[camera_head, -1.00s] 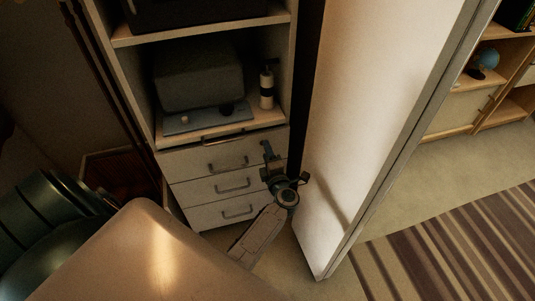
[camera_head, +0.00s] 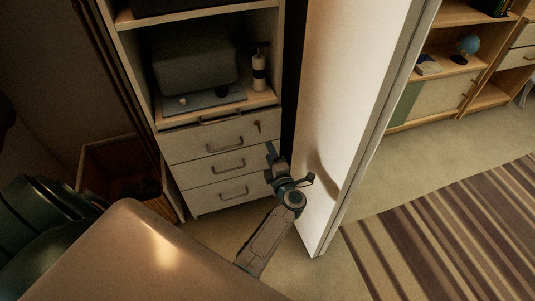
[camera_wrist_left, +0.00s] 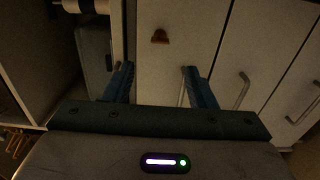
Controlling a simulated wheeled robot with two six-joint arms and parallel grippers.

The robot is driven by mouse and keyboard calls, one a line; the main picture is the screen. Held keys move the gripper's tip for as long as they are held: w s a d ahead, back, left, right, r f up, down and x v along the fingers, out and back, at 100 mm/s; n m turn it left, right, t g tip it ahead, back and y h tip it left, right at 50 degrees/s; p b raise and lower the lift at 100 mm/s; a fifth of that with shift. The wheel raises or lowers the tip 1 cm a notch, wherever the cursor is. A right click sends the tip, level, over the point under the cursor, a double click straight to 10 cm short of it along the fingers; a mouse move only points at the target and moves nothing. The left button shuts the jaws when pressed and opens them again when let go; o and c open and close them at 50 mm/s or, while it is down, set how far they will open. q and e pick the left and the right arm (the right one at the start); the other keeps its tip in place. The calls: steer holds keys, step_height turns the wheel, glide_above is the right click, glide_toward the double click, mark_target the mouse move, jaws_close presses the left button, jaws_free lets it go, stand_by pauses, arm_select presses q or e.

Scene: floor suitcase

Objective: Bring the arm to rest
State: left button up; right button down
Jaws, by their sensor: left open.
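My left arm comes up from the bottom middle of the head view. Its gripper (camera_head: 272,155) is in front of the cabinet's drawers, near the right side of the top drawer. In the left wrist view the same gripper (camera_wrist_left: 160,87) shows two blue fingers apart with nothing between them. A pale drawer front with a small brown knob-like part (camera_wrist_left: 160,36) lies beyond the fingers. My right gripper is in neither view.
The cabinet (camera_head: 215,140) has drawers with handles and a shelf holding a grey box (camera_head: 192,65) and a bottle (camera_head: 259,72). An open pale door (camera_head: 335,100) stands close right of my arm. A wooden bin (camera_head: 105,165) is at left. Striped rug (camera_head: 450,230) at right.

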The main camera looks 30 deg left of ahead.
arm_select(q)
steer(key=s+d+f+m+t+h+p, duration=0.1)
steer(key=s+d+f+m+h+p, duration=0.2)
steer(key=s+f+m+h, duration=0.5)
steer(key=s+d+f+m+h+p, duration=0.3)
steer(key=f+m+h, duration=0.1)
steer(key=f+m, duration=0.7)
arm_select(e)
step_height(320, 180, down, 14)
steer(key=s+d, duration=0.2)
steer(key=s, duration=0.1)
arm_select(q)
steer(key=s+a+f+m+g+p, duration=0.1)
steer(key=s+a+f+m+g, duration=0.1)
steer(key=s, duration=0.9)
steer(key=s+a+f+m+g+p, duration=0.1)
steer(key=s+a+f+m+g, duration=0.1)
steer(key=s+f+m+g, duration=0.2)
steer(key=s+a+f+m+g+p, duration=0.1)
steer(key=s+f+g, duration=0.4)
steer(key=s, duration=1.2)
step_height(320, 180, down, 3)
steer(key=shift+s+a+r+m+h, duration=0.1)
steer(key=shift+s+a+m+h, duration=0.35)
steer(key=shift+m, duration=0.65)
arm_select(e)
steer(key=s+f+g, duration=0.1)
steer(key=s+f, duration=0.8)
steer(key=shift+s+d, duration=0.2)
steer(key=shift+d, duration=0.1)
